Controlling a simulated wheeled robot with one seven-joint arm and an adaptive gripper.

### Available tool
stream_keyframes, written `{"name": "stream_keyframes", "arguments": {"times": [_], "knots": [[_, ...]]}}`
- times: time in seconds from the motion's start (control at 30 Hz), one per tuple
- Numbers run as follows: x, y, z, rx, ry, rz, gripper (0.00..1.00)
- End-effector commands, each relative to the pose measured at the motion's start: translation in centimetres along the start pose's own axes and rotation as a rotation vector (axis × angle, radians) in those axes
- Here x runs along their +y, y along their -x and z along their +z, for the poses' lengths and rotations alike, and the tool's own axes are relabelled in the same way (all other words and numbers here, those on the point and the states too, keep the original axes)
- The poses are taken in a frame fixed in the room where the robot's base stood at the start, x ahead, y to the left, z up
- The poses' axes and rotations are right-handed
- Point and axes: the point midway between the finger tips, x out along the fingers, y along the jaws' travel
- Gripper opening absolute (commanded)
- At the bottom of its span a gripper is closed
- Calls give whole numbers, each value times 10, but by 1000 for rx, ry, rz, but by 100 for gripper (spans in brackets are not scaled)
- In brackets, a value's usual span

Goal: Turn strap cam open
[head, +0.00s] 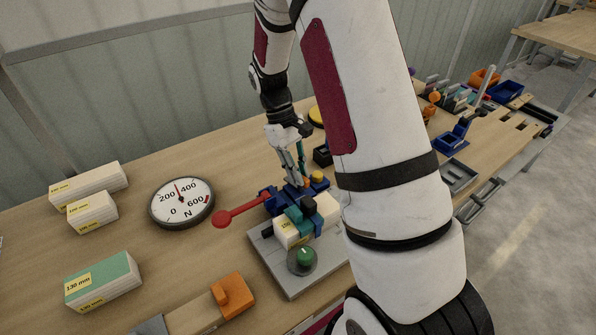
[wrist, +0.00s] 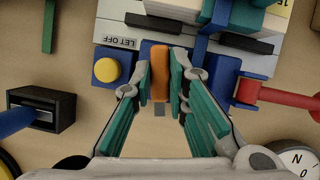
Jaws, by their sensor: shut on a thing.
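A blue clamp fixture sits on a grey base plate (head: 275,262) in the head view. An upright orange piece (wrist: 160,74), apparently the strap cam, stands at the fixture's near edge. My gripper (head: 297,184) reaches down to the fixture from behind. In the wrist view my gripper (wrist: 162,82) has its teal-padded fingers shut on the orange piece, one on each side. In the head view the fingertips and cam are partly hidden.
A red-ended lever (head: 243,211) sticks out left of the fixture. A round gauge (head: 181,202) and labelled blocks (head: 103,281) lie left. A black holder (wrist: 42,110) stands near my gripper. My upper arm hides the bench's middle right.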

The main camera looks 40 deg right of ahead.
Motion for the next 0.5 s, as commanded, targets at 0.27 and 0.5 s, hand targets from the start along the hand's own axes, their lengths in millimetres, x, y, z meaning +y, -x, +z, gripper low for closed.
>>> {"name": "stream_keyframes", "arguments": {"times": [0.27, 0.5], "knots": [[2, 0, 0, 0, -132, -53, 0], [1, 0, 1, -1, -177, -73, 0]]}}
